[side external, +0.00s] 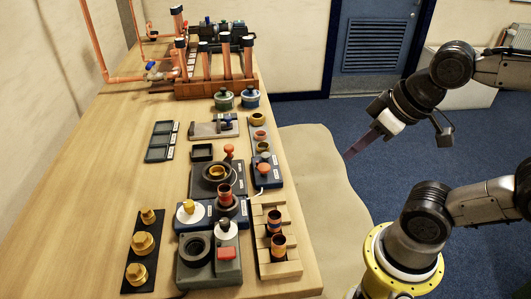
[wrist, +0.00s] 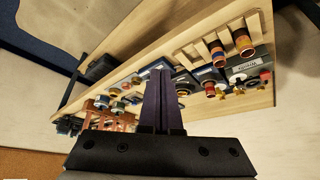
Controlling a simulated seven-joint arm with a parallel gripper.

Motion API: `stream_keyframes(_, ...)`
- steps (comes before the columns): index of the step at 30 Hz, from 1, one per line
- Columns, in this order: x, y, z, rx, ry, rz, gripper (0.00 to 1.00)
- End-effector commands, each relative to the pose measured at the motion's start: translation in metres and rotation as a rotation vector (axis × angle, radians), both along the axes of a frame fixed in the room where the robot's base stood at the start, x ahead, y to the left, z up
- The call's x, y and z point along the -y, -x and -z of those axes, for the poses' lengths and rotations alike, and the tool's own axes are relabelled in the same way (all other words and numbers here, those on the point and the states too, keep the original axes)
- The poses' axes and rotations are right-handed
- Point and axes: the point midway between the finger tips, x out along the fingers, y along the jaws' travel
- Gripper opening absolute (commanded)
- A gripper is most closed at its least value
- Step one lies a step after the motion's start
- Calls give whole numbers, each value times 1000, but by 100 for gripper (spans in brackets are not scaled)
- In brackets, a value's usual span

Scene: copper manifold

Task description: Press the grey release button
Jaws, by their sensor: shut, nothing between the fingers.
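My gripper (side external: 348,156) is shut and empty, its long dark fingers angled down-left. It hangs in the air to the right of the bench, apart from everything on it. In the wrist view, the shut fingers (wrist: 159,74) point toward the bench and cover part of its fixtures. I cannot single out a grey release button for certain. A grey fixture (side external: 196,275) at the near end of the bench carries a dark ring, a red block (side external: 228,258) and a pale-topped knob (side external: 226,226). Any small button there is too small to tell.
The wooden bench (side external: 95,215) holds several fixtures, a slotted wooden rack (side external: 277,262) with copper fittings, and brass fittings on a black strip (side external: 140,246). Copper pipes stand in a crate (side external: 215,89) at the back. Free air lies between my gripper and the bench.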

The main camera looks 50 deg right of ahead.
Motion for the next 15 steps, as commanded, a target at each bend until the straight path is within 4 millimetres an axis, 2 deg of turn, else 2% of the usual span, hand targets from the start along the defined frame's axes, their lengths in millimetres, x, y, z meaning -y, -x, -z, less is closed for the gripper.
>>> stream_keyframes(5, 0, 3, 1, -16, -26, 48, 0)
stream_keyframes(8, 0, 0, -17, -15, -74, 140, 0)
stream_keyframes(11, 0, -17, -40, -45, -125, 248, 0)
stream_keyframes(15, 2, -49, -67, -110, -177, 391, 0)
